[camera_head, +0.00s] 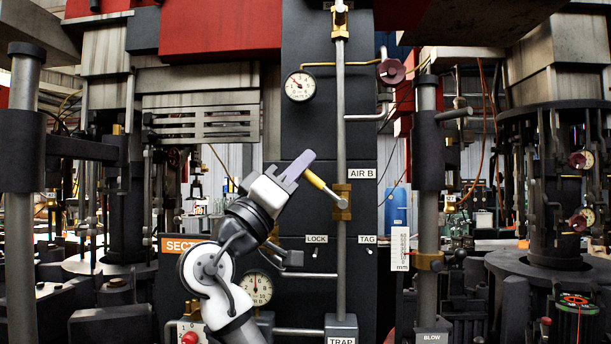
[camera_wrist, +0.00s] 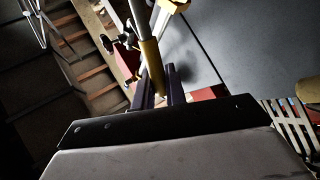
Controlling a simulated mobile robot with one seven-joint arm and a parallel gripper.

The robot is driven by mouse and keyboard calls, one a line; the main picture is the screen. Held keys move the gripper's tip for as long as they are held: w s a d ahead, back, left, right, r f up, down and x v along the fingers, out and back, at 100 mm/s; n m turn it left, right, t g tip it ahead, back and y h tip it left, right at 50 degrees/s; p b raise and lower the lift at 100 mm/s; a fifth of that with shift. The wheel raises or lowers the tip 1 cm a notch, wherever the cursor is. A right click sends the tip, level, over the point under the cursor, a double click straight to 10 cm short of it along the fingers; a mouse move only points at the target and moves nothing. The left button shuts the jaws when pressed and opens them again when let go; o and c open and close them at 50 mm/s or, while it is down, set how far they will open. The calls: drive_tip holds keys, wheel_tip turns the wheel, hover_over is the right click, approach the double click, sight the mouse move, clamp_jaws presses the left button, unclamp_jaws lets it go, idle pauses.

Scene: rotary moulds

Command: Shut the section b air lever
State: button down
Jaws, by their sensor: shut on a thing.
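The section B air lever (camera_head: 317,183) has a yellow handle and a grey stem, joined to a brass valve (camera_head: 342,202) on the vertical pipe below the AIR B label (camera_head: 361,173). The lever slants up and left from the valve, neither in line with the pipe nor square across it. My gripper (camera_head: 302,166) is shut on the handle's outer end. In the wrist view, the yellow handle (camera_wrist: 151,62) runs between the two dark purple fingers of my gripper (camera_wrist: 159,80). The near finger hides the handle's tip in the head view.
The vertical pipe (camera_head: 340,110) runs up the dark panel (camera_head: 310,130). A gauge (camera_head: 300,86) and a dark red round knob (camera_head: 391,71) sit above. LOCK (camera_head: 317,239) and TAG (camera_head: 367,239) labels with small hooks are below the lever. Another gauge (camera_head: 256,287) is lower left.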

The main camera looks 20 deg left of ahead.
drive_tip(key=shift+a+f+n+t+y, duration=0.1)
drive_tip(key=shift+a+n+t+y, duration=0.05)
drive_tip(key=shift+n+t+y, duration=0.2)
drive_tip(key=c, duration=1.5)
unclamp_jaws()
drive_tip(key=b+v, duration=0.4)
drive_tip(key=v, duration=1)
